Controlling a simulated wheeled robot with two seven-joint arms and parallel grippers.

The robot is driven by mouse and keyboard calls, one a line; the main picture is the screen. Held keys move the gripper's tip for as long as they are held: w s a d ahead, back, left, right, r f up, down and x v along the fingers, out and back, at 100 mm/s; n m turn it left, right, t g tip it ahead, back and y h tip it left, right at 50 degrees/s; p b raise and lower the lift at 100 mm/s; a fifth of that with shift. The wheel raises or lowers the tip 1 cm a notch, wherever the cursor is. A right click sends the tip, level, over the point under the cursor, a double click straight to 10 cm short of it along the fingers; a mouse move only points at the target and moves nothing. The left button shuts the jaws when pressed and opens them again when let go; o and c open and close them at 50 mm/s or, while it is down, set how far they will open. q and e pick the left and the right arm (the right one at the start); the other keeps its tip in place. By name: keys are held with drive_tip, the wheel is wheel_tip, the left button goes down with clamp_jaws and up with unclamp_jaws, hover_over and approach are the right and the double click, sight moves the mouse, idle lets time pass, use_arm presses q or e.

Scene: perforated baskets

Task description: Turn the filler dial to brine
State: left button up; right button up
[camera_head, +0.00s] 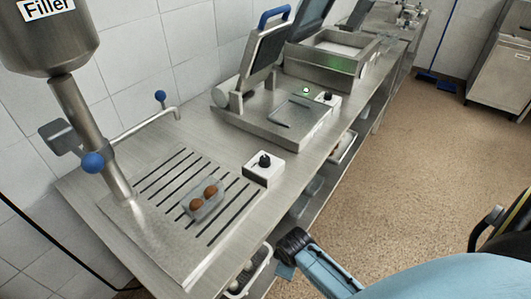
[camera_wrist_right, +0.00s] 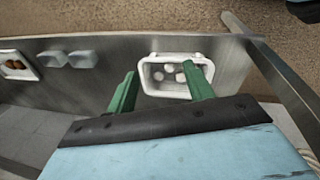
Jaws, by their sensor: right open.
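The filler (camera_head: 45,35), a steel vessel labelled "Filler" with a pipe and blue-knobbed levers, stands at the upper left in the head view. A white dial box with a black knob (camera_head: 264,161) sits on the counter near its front edge. Its markings are too small to read, so the setting cannot be told. My right arm comes in from the lower right, below the counter's front edge and apart from the dial. In the right wrist view my right gripper (camera_wrist_right: 160,72) shows two green fingers spread apart, with nothing held. My left gripper is not in view.
A small tray (camera_head: 215,206) with brown round items lies on the slotted counter. A press (camera_head: 262,60) and another dial box (camera_head: 328,98) stand farther back. A white perforated basket (camera_wrist_right: 150,92) with pale round items shows beyond my right fingers.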

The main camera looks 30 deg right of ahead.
sight(265, 158)
drive_tip(key=w+d+r+n+p, duration=0.2)
drive_tip(key=w+r+p, duration=0.15)
drive_tip(key=r, duration=1.35)
drive_tip(key=w+d+r+n, duration=0.1)
drive_tip(key=w+r, duration=0.1)
drive_tip(key=w, duration=0.1)
drive_tip(key=w+d+r+n, duration=0.1)
drive_tip(key=w+r, duration=0.1)
drive_tip(key=w, duration=0.2)
drive_tip(key=w+d+r+n, duration=0.2)
drive_tip(key=w, duration=0.1)
drive_tip(key=shift+w+g+h, duration=0.25)
drive_tip(key=shift+g+h, duration=0.05)
drive_tip(key=w+r+n+g+y, duration=0.1)
drive_tip(key=w+r+n+y, duration=0.1)
drive_tip(key=w+r+n, duration=0.75)
drive_tip(key=shift+m, duration=0.95)
drive_tip(key=f, duration=0.7)
drive_tip(key=d+f+b, duration=0.1)
drive_tip(key=f, duration=0.2)
drive_tip(key=shift+f, duration=0.3)
drive_tip(key=c, duration=1)
